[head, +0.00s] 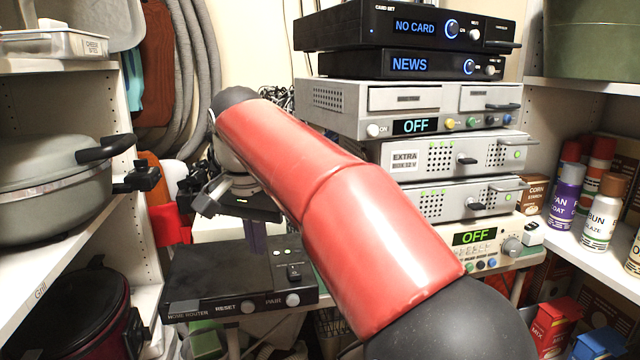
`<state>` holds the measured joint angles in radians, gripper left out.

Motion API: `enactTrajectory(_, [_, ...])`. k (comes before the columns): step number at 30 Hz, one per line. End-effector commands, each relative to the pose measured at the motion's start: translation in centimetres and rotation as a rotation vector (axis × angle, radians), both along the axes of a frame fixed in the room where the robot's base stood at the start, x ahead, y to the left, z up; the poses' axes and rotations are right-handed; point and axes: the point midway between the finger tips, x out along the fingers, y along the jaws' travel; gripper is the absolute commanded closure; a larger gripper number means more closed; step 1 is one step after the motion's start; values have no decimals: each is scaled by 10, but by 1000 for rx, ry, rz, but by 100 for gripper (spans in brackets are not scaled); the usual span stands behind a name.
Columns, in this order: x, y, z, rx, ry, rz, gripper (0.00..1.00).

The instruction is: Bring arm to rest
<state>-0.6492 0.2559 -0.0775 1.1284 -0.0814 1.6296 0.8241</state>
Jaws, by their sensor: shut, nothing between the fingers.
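My red arm (330,200) reaches from the lower right up to the middle left of the head view and bends down at the wrist. My gripper (256,238) hangs below the wrist, partly hidden behind the arm. It is shut and holds nothing. It is in front of or just above the back of the black home router (240,285); I cannot tell whether they touch.
A stack of devices stands right of the arm, including a black card-set box (400,25) and a grey unit reading OFF (345,110). Left shelves hold a grey pot (50,185) and a dark red cooker (70,310). Spray cans (600,215) stand right.

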Motion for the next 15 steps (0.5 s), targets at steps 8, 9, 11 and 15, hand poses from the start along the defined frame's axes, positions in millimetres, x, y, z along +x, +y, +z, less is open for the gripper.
enactTrajectory(8, [-15,-63,-1,27,-38,41,100])
enactTrajectory(9, [-19,-74,-2,31,-47,49,100])
enactTrajectory(11, [-27,-92,-5,36,-61,63,100])
enactTrajectory(15, [-59,-145,-21,46,-116,105,100])
